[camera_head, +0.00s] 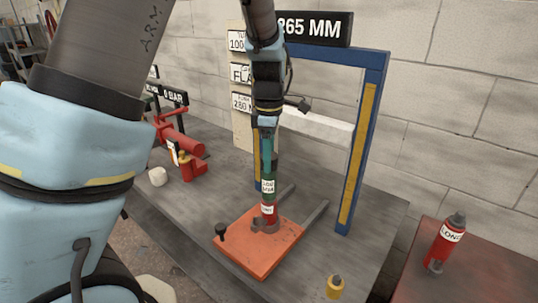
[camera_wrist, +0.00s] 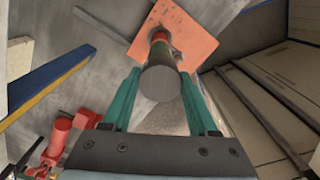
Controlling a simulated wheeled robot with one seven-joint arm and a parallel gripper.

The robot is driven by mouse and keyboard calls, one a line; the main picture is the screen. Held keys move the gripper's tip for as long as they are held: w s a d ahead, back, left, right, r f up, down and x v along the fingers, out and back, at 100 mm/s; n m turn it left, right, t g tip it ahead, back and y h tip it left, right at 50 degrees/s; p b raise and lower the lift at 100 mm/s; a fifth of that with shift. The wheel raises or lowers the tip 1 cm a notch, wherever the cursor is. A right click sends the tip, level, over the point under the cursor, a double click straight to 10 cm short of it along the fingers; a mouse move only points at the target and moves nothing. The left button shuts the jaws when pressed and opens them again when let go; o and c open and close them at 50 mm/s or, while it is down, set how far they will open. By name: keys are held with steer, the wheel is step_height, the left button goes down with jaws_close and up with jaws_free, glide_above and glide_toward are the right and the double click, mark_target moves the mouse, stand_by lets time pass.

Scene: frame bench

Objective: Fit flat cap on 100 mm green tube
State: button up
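The green tube (camera_head: 268,185) stands upright on an orange base plate (camera_head: 250,262), with a white label and a red labelled section (camera_head: 268,209) below it. A dark grey cylinder with a flat round end, which looks like the flat cap (camera_wrist: 160,82), is at the top of the stack; its edge also shows in the head view (camera_head: 274,160). My gripper (camera_wrist: 160,72) points down from above, its teal fingers on either side of the cap with the tips close against it. It appears shut on the cap. The seam between cap and tube is hidden.
A blue frame post (camera_head: 359,150) with a yellow strip stands right of the tube. A red pump (camera_head: 183,143) stands at left, a yellow item (camera_head: 334,287) in front, and a red LONG piece (camera_head: 446,243) at right.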

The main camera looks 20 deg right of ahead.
steer(key=o, duration=0.5)
steer(key=shift+r, duration=0.1)
step_height(320, 180, up, 11)
steer(key=shift+f+b, duration=0.15)
steer(key=shift+b, duration=0.9)
steer(key=s+a+f+m, duration=0.1)
steer(key=a+f+m, duration=0.2)
steer(key=a, duration=0.7)
steer(key=s+a+f+m+t, duration=0.1)
steer(key=a+f+m, duration=0.3)
steer(key=a, duration=0.6)
steer(key=s+a+f+m, duration=0.2)
steer(key=a+m, duration=0.4)
steer(key=a, duration=0.4)
steer(key=shift+a+f+t, duration=0.1)
steer(key=shift+f+t, duration=0.2)
steer(key=shift+f, duration=0.6)
